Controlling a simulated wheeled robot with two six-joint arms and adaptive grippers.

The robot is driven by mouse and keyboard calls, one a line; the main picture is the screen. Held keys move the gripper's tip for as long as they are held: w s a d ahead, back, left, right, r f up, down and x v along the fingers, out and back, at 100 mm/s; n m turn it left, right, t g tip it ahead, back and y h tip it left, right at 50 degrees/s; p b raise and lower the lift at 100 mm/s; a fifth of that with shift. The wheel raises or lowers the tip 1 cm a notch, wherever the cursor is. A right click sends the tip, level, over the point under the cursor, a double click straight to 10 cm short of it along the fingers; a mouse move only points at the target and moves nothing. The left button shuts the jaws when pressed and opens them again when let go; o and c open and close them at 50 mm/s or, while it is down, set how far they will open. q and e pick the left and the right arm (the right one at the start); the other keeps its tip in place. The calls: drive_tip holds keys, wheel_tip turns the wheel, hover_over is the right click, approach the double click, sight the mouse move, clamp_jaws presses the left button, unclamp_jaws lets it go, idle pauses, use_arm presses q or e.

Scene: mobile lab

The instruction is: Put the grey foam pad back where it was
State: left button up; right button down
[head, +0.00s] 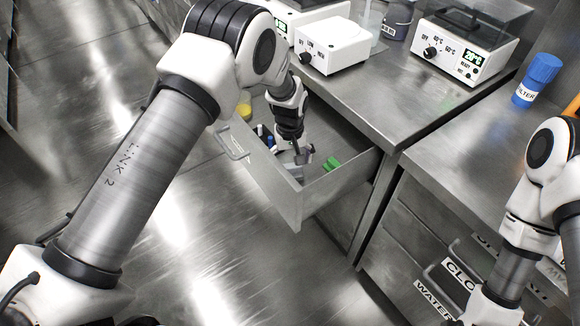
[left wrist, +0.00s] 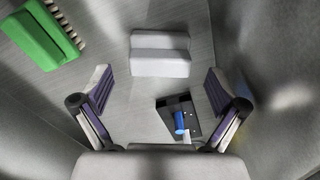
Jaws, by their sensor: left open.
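A light grey, stepped block, which looks like the foam pad (left wrist: 160,60), lies on the drawer floor in the left wrist view, just ahead of the fingertips and roughly centred between them. It touches neither finger. My left gripper (left wrist: 158,84) is open and empty, pointing down into the open drawer (head: 292,208). In the head view, the left gripper (head: 303,156) is low inside the drawer, and the pad is hard to make out there. My right arm is at the right edge of the head view, with its gripper out of frame.
Drawer walls are close around.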

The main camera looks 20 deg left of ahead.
sight(290, 166)
use_arm(q)
wheel_tip(290, 166, up, 9)
drive_tip(key=shift+f, duration=0.15)
idle(1.1)
